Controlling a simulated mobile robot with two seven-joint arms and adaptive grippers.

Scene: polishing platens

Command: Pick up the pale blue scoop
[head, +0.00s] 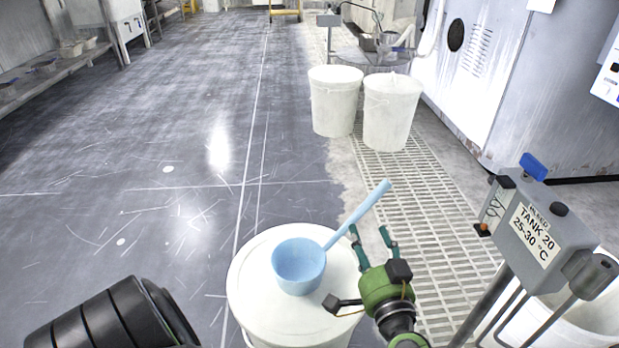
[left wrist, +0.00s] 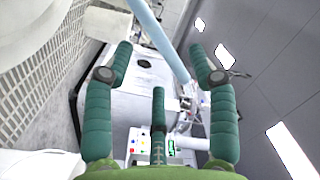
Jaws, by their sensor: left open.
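The pale blue scoop (head: 299,266) rests on the white lid of a round bucket (head: 257,314), with its handle slanting up to the right past the rim. My left gripper (head: 369,236) is open and empty at the right of the bucket, close to the handle. In the left wrist view, the handle (left wrist: 159,38) crosses between the tips of the two outer fingers of my left gripper (left wrist: 160,52). I cannot tell whether any finger touches it. My right gripper is not in view.
A grey control box (head: 545,232) labelled tank 20 stands on a post at the right, near my left gripper. The dark floor (head: 130,150) at the left is mostly open.

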